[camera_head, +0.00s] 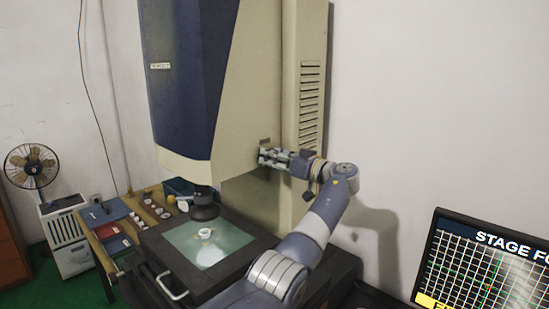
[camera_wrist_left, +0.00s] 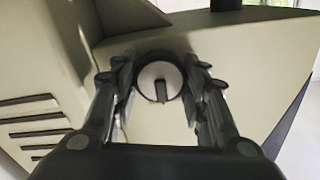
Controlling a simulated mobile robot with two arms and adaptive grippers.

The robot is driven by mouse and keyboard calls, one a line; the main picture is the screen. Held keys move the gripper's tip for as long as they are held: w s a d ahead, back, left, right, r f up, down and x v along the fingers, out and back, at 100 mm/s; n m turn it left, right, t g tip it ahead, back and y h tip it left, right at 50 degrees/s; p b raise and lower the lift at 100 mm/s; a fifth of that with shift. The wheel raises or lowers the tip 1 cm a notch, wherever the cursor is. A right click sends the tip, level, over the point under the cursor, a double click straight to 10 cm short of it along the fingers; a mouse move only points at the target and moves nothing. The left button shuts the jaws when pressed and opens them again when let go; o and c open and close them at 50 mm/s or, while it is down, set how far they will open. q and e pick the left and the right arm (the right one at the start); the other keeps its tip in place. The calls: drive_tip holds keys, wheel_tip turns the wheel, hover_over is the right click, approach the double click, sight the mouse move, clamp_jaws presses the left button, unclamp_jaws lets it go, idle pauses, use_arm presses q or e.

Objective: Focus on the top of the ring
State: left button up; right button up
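A small white ring (camera_head: 205,233) lies on the lit glass stage (camera_head: 215,252) of the tall measuring machine (camera_head: 185,80), below its dark lens (camera_head: 204,207). My left gripper (camera_head: 266,158) is at the side of the machine's beige housing. In the left wrist view, a round knob (camera_wrist_left: 150,77) with a pale face, a dark rim and a dark upright pointer sits between the fingers of my left gripper (camera_wrist_left: 160,88). The fingers are spread on either side of it, with narrow gaps showing. In the head view the gripper hides the knob. My right gripper is not in view.
A monitor (camera_head: 485,265) at the lower right shows a grid and text starting "STAGE FO", cut by the frame. A wooden bench (camera_head: 113,247) with trays and several small rings stands left of the stage. A fan (camera_head: 31,166) stands farther left.

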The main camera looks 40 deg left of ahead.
use_arm(q)
drive_tip(key=shift+m, duration=0.3)
drive_tip(key=shift+m+b, duration=0.4)
drive_tip(key=shift+m, duration=1.4)
drive_tip(key=m, duration=0.4)
drive_tip(key=shift+w+r, duration=0.1)
drive_tip(key=m+p, duration=0.3)
drive_tip(key=m, duration=0.3)
drive_tip(key=m+p, duration=0.3)
drive_tip(key=m, duration=0.2)
drive_tip(key=shift+f, duration=0.2)
drive_tip(key=o, duration=1.1)
drive_tip(key=shift+w+f, duration=0.1)
drive_tip(key=shift+f, duration=0.1)
